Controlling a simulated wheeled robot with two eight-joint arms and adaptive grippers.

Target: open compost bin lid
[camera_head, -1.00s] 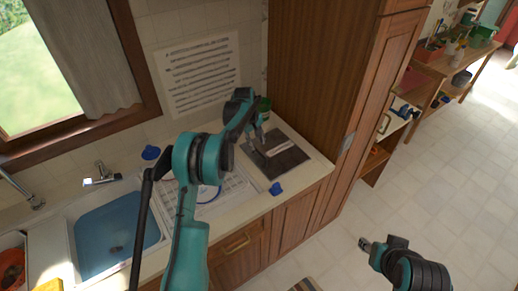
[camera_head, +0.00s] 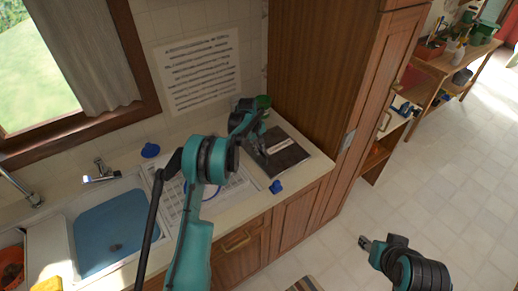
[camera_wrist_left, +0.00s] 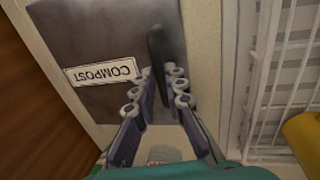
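The compost bin shows as a dark square lid (camera_head: 284,158) with a white label, lying flat at the right end of the counter. In the left wrist view the dark lid (camera_wrist_left: 105,35) bears a white COMPOST label (camera_wrist_left: 100,73). A black upright bar, which looks like a handle, stands at the lid's edge near my fingers (camera_wrist_left: 157,48). My left gripper (camera_head: 262,150) is over the lid's left side. In the wrist view its two fingers (camera_wrist_left: 160,88) are apart, with the bar between or just beyond their tips; contact cannot be told. My right gripper (camera_head: 365,242) is away over the floor.
A white dish rack (camera_head: 232,190) stands left of the lid, with a blue object (camera_head: 276,187) in front. A sink (camera_head: 110,235) lies further left. A tall wooden cabinet (camera_head: 315,80) rises right behind the lid. A green jar (camera_head: 263,101) stands behind my left gripper.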

